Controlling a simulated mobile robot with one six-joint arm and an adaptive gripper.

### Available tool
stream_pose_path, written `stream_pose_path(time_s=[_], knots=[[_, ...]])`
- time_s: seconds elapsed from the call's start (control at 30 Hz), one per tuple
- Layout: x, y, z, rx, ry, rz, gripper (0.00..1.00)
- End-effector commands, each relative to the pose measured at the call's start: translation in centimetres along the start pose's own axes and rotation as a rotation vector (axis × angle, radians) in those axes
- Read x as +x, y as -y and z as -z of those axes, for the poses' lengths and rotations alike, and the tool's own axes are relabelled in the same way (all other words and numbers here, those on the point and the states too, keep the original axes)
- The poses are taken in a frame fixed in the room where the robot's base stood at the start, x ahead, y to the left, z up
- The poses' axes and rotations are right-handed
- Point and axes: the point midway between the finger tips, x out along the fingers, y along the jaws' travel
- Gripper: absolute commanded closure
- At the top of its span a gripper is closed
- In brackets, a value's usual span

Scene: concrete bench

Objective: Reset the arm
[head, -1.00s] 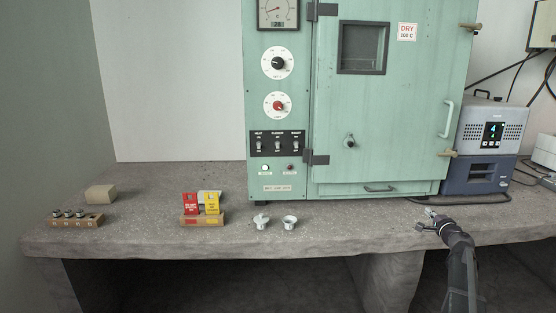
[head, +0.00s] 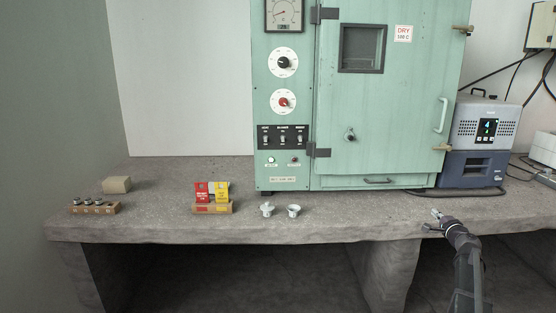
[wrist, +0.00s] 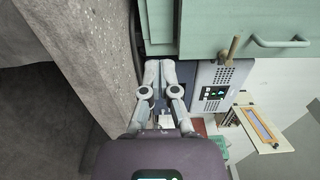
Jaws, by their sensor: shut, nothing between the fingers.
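My gripper (head: 435,215) is at the right of the head view, by the front edge of the concrete bench (head: 330,215). It is below and in front of the green oven and the grey-blue device. In the wrist view my gripper (wrist: 163,66) shows with its fingers together and nothing between them. The bench (wrist: 95,50) runs along the left of the wrist view.
The green oven (head: 390,120) stands shut at the back, with a grey-blue device (head: 472,165) on its right. Two small white dishes (head: 293,211), a red and yellow packet holder (head: 213,207), a vial rack (head: 92,208) and a beige block (head: 116,185) sit left.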

Motion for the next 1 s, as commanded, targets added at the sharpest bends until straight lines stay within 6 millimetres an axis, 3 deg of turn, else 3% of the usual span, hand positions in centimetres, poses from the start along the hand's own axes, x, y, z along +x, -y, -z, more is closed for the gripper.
stream_pose_path(time_s=[0.17, 0.57, 0.77, 0.87, 1.0], knots=[[-0.1, -0.1, -0.9, -0.012, 0.016, -0.008, 1.00], [-0.1, -1.6, -7.8, -0.117, 0.148, -0.081, 1.00], [-1.0, -3.2, -13.2, -0.208, 0.259, -0.148, 1.00], [-2.0, -4.5, -17.0, -0.276, 0.342, -0.202, 1.00], [-4.6, -7.0, -23.6, -0.404, 0.495, -0.308, 1.00]])
